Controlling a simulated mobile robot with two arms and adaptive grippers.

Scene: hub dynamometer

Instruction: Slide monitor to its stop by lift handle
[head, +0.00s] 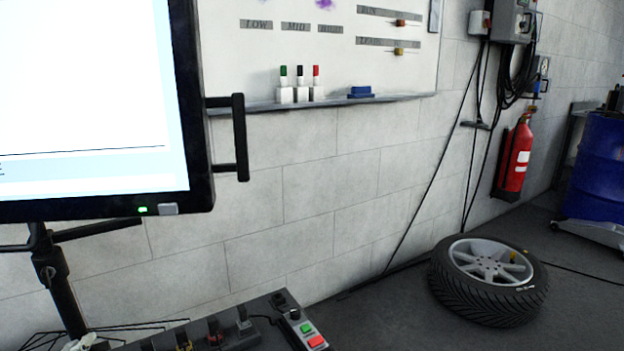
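The monitor (90,95) fills the upper left in the head view, with its left part cut off by the picture edge. It has a black frame, a lit white and pale blue screen, and a green light at its lower edge. A black U-shaped handle (240,138) stands upright on its right side, with nothing holding it. A black jointed stand (50,265) shows below the monitor. Neither of my grippers can be made out in this view.
A control console (240,330) with levers and green and red buttons lies below. A whiteboard (330,50) with markers hangs behind on the block wall. A wheel (488,278) lies on the floor at right, near a red extinguisher (515,160) and a blue drum (603,170).

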